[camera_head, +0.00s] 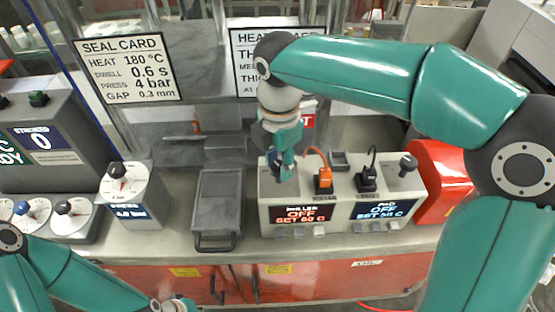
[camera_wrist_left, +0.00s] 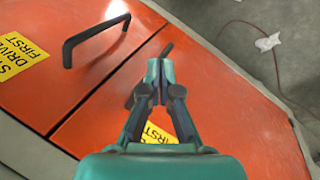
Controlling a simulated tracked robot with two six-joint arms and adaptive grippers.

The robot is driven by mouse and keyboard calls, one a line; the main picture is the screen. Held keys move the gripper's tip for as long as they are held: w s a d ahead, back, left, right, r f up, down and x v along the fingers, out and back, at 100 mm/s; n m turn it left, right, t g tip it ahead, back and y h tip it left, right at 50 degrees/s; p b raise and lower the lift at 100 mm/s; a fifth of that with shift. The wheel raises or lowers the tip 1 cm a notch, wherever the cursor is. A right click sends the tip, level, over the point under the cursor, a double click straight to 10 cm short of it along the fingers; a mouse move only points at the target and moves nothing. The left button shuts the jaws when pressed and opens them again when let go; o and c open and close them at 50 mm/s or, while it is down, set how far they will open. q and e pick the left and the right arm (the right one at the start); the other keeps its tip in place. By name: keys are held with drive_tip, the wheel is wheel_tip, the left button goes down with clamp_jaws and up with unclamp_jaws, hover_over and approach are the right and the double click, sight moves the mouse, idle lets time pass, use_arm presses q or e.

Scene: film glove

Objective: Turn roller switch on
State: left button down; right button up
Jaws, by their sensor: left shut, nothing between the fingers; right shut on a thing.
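The beige control box (camera_head: 340,216) stands on the bench. Its left display (camera_head: 302,214) reads OFF, apparently the roller one. The right display (camera_head: 384,210) also reads OFF. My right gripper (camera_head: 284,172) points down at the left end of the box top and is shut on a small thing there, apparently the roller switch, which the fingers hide. A similar dark-knobbed switch (camera_head: 408,163) stands upright at the box's right end. My left gripper (camera_wrist_left: 160,72) is shut and empty, low in front of the orange cabinet (camera_wrist_left: 95,60); its edge shows in the head view (camera_head: 175,304).
An orange plug (camera_head: 323,180) and a black plug (camera_head: 367,178) with cables stand on the box between the switches. A grey tray (camera_head: 217,206) and a gauge box (camera_head: 132,195) stand to the left. A red object (camera_head: 436,180) is close on the right.

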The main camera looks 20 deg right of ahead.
sight(279, 165)
drive_tip(key=m, duration=0.4)
drive_tip(key=shift+w+r+p, duration=0.1)
drive_tip(key=shift+p, duration=0.2)
drive_tip(key=m, duration=0.8)
drive_tip(key=shift+m, duration=1.9)
drive_tip(key=o, duration=1.2)
drive_tip(key=shift+c, duration=0.2)
wheel_tip(279, 165, up, 12)
